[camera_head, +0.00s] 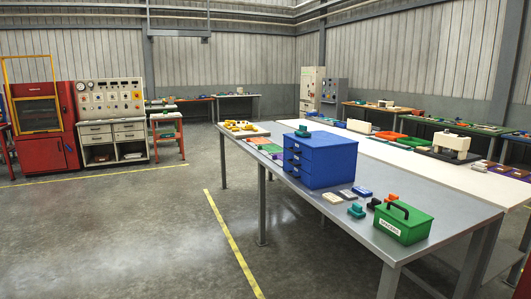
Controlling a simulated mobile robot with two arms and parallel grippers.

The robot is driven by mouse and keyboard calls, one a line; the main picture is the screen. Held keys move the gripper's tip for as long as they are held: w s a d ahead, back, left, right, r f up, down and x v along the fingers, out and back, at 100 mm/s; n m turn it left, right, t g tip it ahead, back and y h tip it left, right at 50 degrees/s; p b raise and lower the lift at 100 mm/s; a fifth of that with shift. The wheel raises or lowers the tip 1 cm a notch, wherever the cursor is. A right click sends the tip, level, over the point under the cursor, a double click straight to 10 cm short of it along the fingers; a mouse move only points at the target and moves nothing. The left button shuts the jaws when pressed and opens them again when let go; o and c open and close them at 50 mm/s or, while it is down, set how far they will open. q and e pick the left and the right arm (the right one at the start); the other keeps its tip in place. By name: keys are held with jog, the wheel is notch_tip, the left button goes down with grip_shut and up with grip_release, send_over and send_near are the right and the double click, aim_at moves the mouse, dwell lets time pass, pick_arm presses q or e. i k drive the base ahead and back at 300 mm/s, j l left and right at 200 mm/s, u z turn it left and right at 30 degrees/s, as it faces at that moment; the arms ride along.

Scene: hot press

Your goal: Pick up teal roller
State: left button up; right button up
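A small teal object (357,210) lies on the grey table (300,205) near its front edge, left of a green box. A second teal object (302,131) sits on top of the blue drawer cabinet (320,164). Both are too small here to tell which is the teal roller. Neither of my grippers is in view.
The green box (403,222) with a black handle stands near the table's right end. Small blocks, one white (332,198) and one blue (362,191), lie between cabinet and box. A red press (43,125) stands far left. The floor (130,235) left of the table is clear.

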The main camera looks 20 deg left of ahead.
aim_at(302, 128)
jog(key=i+j+u, duration=0.15)
jog(key=i+j, duration=0.15)
jog(key=i, duration=0.45)
jog(key=i+j+u, duration=0.2)
jog(key=i, duration=0.6)
jog(key=i+j+u, duration=0.15)
jog(key=i, duration=0.65)
